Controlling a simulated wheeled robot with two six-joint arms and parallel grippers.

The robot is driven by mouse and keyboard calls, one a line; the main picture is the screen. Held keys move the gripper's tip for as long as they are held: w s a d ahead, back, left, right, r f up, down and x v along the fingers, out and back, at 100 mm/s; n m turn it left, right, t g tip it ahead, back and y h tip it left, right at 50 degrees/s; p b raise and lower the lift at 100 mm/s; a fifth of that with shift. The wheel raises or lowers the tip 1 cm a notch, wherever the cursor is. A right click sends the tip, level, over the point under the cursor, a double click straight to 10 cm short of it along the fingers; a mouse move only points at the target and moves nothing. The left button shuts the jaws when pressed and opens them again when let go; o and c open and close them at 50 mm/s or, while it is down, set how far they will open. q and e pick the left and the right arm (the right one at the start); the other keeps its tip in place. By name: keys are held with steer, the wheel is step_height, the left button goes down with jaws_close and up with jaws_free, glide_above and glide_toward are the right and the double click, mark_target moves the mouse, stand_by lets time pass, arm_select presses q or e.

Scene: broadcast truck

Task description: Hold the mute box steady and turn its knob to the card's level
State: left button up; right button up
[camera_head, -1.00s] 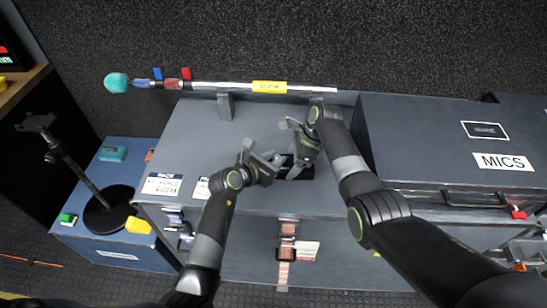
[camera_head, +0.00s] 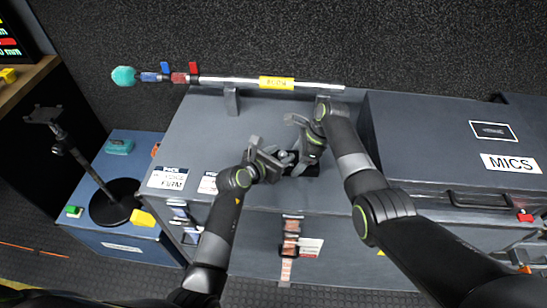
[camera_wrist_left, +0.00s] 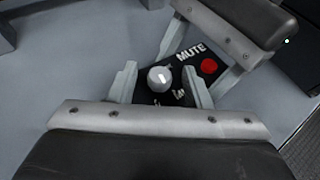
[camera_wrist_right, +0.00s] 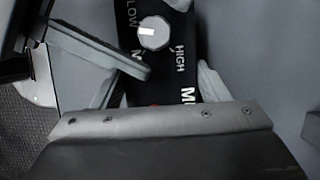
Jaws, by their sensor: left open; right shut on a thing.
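The black mute box (camera_head: 312,170) is on the grey case top, partly hidden by my grippers. The left wrist view shows its "MUTE" label, red button (camera_wrist_left: 208,66) and round grey knob (camera_wrist_left: 160,78). In the right wrist view the knob (camera_wrist_right: 154,32) has a white mark on its left side, with "LOW" at upper left and "HIGH" at lower right. My right gripper (camera_head: 298,152) is shut on the box. My left gripper (camera_head: 272,156) is open, its fingers on either side of the knob with visible gaps. White cards (camera_head: 168,178) at the case's left front are too small to read.
A boom pole (camera_head: 232,82) with a yellow tag lies along the case's back, above a small upright bracket (camera_head: 231,102). A raised "MICS" case (camera_head: 450,140) stands at right. A black stand (camera_head: 110,200) is on the blue case at left.

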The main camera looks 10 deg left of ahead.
arm_select(q)
steer(key=v, duration=1.1)
steer(key=shift+s+a, duration=0.2)
steer(key=shift+s, duration=0.15)
steer(key=shift+r, duration=0.15)
steer(key=shift+w+a+m+g+h, duration=1.7)
steer(key=shift+w+m+g+h, duration=0.15)
steer(key=shift+m, duration=0.45)
steer(key=x, duration=1.1)
steer(key=shift+w+d, duration=0.15)
steer(key=shift+d, duration=0.2)
